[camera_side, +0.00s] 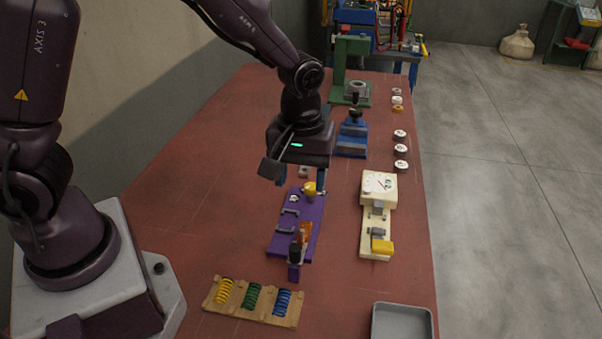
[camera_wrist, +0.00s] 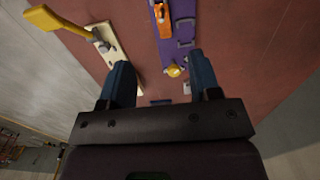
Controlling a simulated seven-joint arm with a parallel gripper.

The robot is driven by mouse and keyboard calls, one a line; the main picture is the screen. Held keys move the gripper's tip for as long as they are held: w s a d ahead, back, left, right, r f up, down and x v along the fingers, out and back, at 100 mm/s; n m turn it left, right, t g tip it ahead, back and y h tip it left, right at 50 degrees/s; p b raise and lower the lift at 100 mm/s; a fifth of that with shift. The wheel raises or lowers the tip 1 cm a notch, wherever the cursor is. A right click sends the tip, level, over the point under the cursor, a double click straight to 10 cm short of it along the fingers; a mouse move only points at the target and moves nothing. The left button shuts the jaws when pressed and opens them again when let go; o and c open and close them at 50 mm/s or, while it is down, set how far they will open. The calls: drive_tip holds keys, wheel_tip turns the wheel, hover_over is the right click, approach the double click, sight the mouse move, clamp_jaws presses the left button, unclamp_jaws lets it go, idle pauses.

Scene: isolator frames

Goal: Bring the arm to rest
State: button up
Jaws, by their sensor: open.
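My gripper (camera_wrist: 160,85) is open, with its two blue fingers spread apart and nothing seen between them. In the side view my gripper (camera_side: 302,182) hangs from my arm above the far end of a purple board (camera_side: 283,238). The purple board carries a yellow knob (camera_side: 310,188), dark handles and an orange part (camera_side: 303,233). In the wrist view the purple board (camera_wrist: 172,52) lies ahead of the fingers, with the yellow knob (camera_wrist: 174,71) at its near end. I cannot tell how high the fingers are above the board.
A cream fixture (camera_side: 378,190) with a yellow lever stands right of the purple board. A wooden rack (camera_side: 250,312) with coloured springs and a grey tray (camera_side: 402,306) lie nearer. A blue vise (camera_side: 352,137) and a green press (camera_side: 338,72) stand behind. The table's left side is clear.

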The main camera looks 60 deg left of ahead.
idle(0.3)
drive_tip(key=s+a+r+m+t, duration=0.2)
drive_tip(key=s+r+m, duration=0.2)
drive_tip(key=s+r, duration=0.3)
drive_tip(key=s+a+r+m+t, duration=0.3)
drive_tip(key=s+r+m, duration=0.2)
drive_tip(key=s+r, duration=0.3)
wheel_tip(320, 180, up, 2)
drive_tip(key=shift+a+t, duration=0.3)
